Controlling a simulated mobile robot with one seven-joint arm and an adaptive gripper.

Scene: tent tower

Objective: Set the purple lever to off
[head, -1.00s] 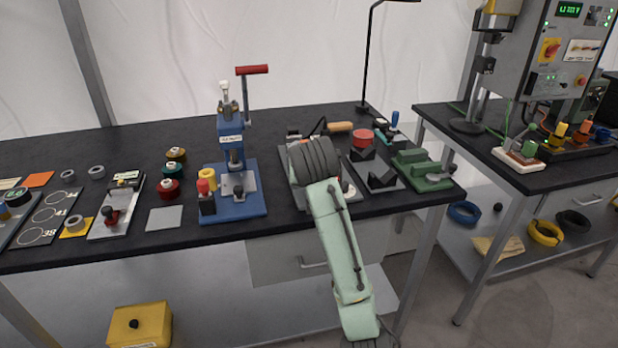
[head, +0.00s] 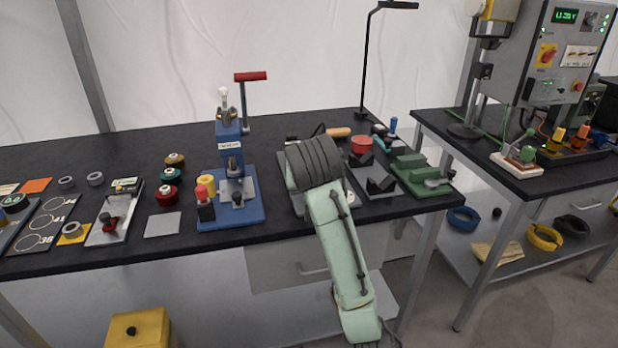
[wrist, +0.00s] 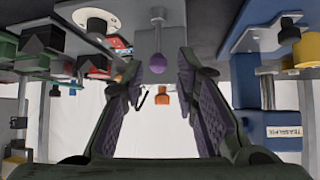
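In the wrist view, which looks upside down, the purple lever (wrist: 157,63) is a round purple knob on a thin metal stem attached to a grey plate (wrist: 149,41). My gripper (wrist: 158,62) is open, with one purple-padded finger on each side of the knob. The knob shows between the fingertips with a gap on both sides; whether it is level with them in depth I cannot tell. An orange block (wrist: 162,95) shows beyond, between the fingers. In the head view my arm covers the lever and the gripper.
A blue press (head: 231,150) stands left of my arm, and its blue body also shows at right in the wrist view (wrist: 246,95). Black blocks on a grey plate (head: 382,187) and a green fixture (head: 412,172) stand close on the right. Spools (head: 168,176) lie farther left.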

